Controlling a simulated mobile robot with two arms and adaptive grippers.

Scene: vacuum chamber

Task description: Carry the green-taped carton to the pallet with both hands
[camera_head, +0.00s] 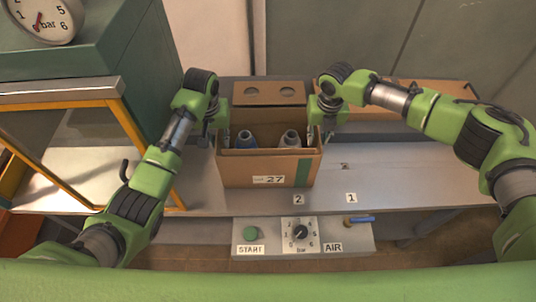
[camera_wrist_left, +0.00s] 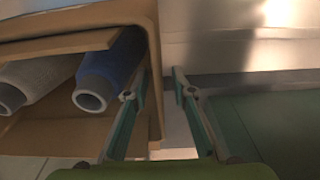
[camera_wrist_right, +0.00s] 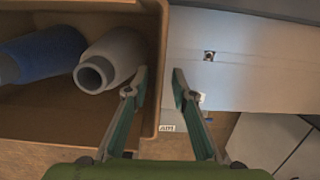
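The brown carton (camera_head: 232,174) stands on the metal bench, with a green tape strip (camera_head: 303,173) down its front right and a "27" label. I cannot make out a pallet for certain.
A control box (camera_head: 300,238) with a green button, dial and blue valve sits at the bench front. A green cabinet (camera_head: 90,45) with a yellow-framed window stands at left. A brown board or box (camera_head: 430,88) lies behind my right arm.

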